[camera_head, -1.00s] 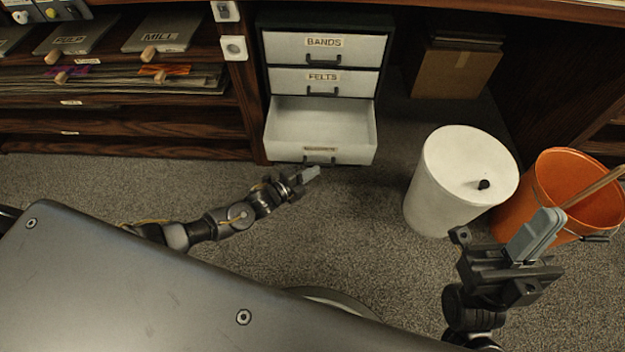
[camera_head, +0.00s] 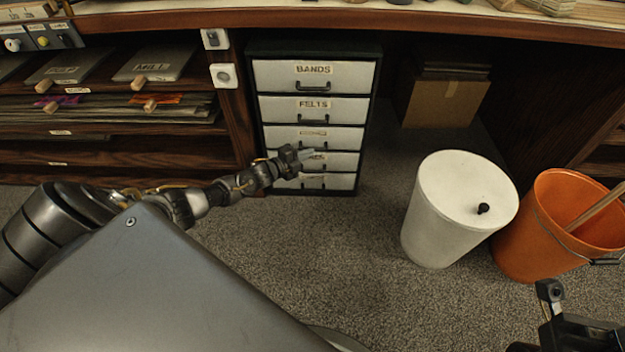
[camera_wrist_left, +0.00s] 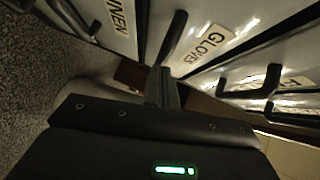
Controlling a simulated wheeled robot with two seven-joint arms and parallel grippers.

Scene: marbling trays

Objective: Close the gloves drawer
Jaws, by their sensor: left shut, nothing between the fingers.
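The gloves drawer (camera_head: 345,140) is the third one down in the white-fronted cabinet, and its front looks flush with its neighbours. Its label is too blurred to read in the head view but reads GLOVES in the left wrist view, where the drawer front (camera_wrist_left: 235,24) and its dark handle fill the upper middle. My left gripper (camera_head: 305,155) is shut and empty, just in front of the cabinet at about the height of the drawer below. Its fingers (camera_wrist_left: 163,88) point at the drawer fronts; contact cannot be told.
The BANDS drawer (camera_head: 345,75) and FELTS drawer (camera_head: 345,110) above look shut. A white bin (camera_head: 440,215) and an orange bucket (camera_head: 535,235) stand on the right. A cardboard box (camera_head: 440,103) is behind. The carpet between cabinet and bin is clear.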

